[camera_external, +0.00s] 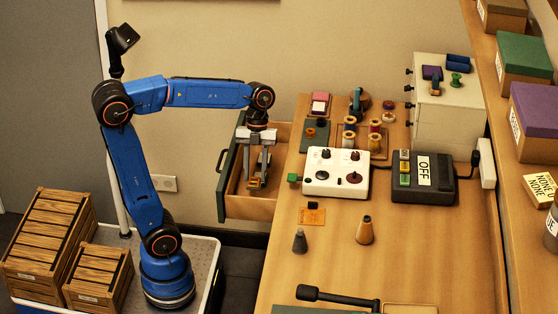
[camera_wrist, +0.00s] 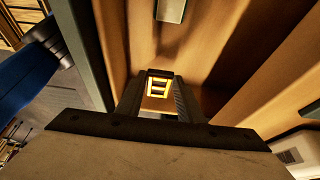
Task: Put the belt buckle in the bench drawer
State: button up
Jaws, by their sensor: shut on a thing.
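In the wrist view my gripper (camera_wrist: 160,90) is shut on the belt buckle (camera_wrist: 159,83), a small yellow-gold rectangular frame with a middle bar. The drawer's wooden inside (camera_wrist: 140,35) lies beyond the buckle. In the external view the buckle is too small to make out clearly. I cannot tell whether it touches the drawer floor.
The drawer's green front (camera_wrist: 82,50) runs close on the left in the wrist view. A pale metal piece (camera_wrist: 171,9) shows at the top there. On the bench stand a white box with knobs (camera_external: 336,174), a dark OFF box (camera_external: 424,178) and thread spools (camera_external: 375,140).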

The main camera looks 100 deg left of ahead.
aim_at(256, 189)
jog(key=shift+f, duration=3.6)
jog(key=shift+f, duration=0.1)
jog(key=o, duration=1.1)
jog(key=shift+c, duration=0.2)
jog(key=v, duration=1.2)
